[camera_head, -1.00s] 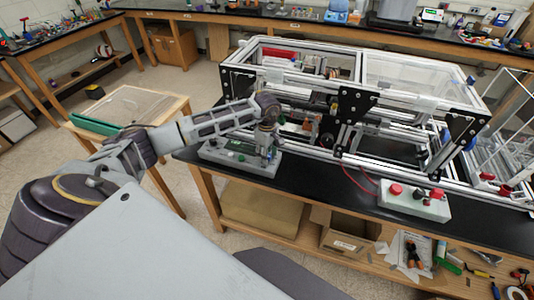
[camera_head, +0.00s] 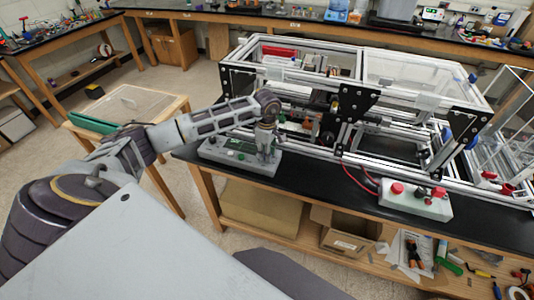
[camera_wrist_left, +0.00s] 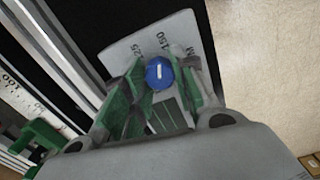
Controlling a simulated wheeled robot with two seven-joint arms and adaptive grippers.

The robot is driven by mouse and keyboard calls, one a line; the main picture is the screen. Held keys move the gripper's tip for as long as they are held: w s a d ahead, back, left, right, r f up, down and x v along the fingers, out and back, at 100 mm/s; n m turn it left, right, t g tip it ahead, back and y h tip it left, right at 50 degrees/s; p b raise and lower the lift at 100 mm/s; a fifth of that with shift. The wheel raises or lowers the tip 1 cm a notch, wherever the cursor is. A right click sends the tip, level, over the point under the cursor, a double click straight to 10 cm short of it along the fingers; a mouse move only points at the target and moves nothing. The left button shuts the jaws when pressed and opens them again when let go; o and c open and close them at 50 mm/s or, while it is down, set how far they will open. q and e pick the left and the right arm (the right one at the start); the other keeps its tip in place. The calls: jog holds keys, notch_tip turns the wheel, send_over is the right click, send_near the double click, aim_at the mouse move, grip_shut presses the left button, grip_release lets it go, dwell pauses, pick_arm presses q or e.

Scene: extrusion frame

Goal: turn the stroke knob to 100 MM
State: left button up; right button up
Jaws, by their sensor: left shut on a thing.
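The stroke knob (camera_wrist_left: 158,73) is blue with a short white line, and sits on a light grey panel (camera_wrist_left: 118,47) in the left wrist view. The line runs nearly upright in the picture. The marks 125 and 150 show above the knob; no 100 mark is readable on this panel. My left gripper (camera_wrist_left: 164,76) has its green-padded fingers on both sides of the knob and is shut on it. In the head view my left gripper (camera_head: 266,150) points down at the right end of the grey control box (camera_head: 215,151); the knob is hidden there. My right gripper is out of view.
An aluminium extrusion frame (camera_head: 353,60) stands just behind the control box on the black bench. A second grey box (camera_head: 420,208) with red buttons sits to the right, with a red cable running to it. The bench's front edge is close below the control box.

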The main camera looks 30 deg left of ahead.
pick_arm(q)
jog(key=n+b, duration=0.2)
jog(key=n, duration=0.2)
jog(key=shift+n+b, duration=0.35)
jog(key=shift+n, duration=0.05)
jog(key=n+b, duration=0.1)
jog(key=n, duration=0.1)
jog(key=shift+n, duration=0.4)
jog(key=n+b, duration=0.1)
jog(key=n, duration=0.2)
jog(key=n+b, duration=0.1)
jog(key=n, duration=0.2)
jog(key=shift+s+n, duration=0.1)
jog(key=shift+n, duration=0.2)
jog(key=n+b, duration=0.1)
jog(key=n, duration=0.6)
jog(key=shift+d+b, duration=0.1)
jog(key=shift+b, duration=0.2)
jog(key=shift+n, duration=0.6)
